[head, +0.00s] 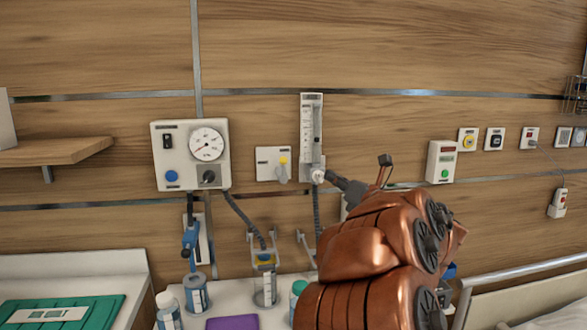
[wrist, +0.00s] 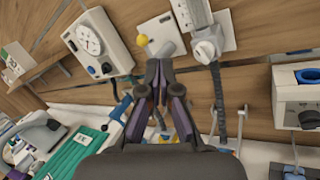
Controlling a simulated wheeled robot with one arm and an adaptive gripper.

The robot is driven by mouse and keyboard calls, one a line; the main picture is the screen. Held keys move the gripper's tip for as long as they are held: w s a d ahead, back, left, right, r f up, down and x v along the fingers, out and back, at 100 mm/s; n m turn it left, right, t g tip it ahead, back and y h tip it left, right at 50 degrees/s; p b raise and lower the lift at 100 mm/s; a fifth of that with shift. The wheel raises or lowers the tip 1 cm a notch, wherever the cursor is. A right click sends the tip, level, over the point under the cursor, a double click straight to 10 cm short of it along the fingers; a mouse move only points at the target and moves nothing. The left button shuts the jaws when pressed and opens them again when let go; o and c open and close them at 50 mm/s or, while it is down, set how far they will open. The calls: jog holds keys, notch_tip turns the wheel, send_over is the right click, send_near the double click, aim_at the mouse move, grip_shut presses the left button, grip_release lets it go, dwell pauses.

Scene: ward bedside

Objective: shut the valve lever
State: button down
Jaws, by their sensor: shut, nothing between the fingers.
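The valve lever (head: 283,166) is a small grey lever with a yellow knob on a white wall plate (head: 265,163). In the wrist view the yellow knob (wrist: 142,41) and grey stem show just beyond my fingertips. My gripper (head: 332,179) reaches in from the right in the head view, its tips in front of the lower end of the flowmeter (head: 311,125). In the wrist view my gripper (wrist: 159,66) has its fingertips together and empty, close to the lever's grey body. I cannot tell whether they touch it.
A gauge box (head: 190,155) hangs left of the lever, with hoses below. The flowmeter tube hangs just right of it. A bed rail (head: 520,267) is at lower right.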

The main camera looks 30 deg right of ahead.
aim_at(286, 162)
jog(key=n+y, duration=0.1)
jog(key=s+a+f+n+y, duration=0.1)
jog(key=n+y, duration=0.1)
jog(key=shift+s+a+f+n, duration=0.2)
jog(key=shift+a+n, duration=0.05)
jog(key=shift+n, duration=0.05)
jog(key=p+x, duration=0.5)
jog(key=x, duration=0.7)
jog(key=shift+w+a, duration=0.15)
jog(key=shift+w, duration=0.85)
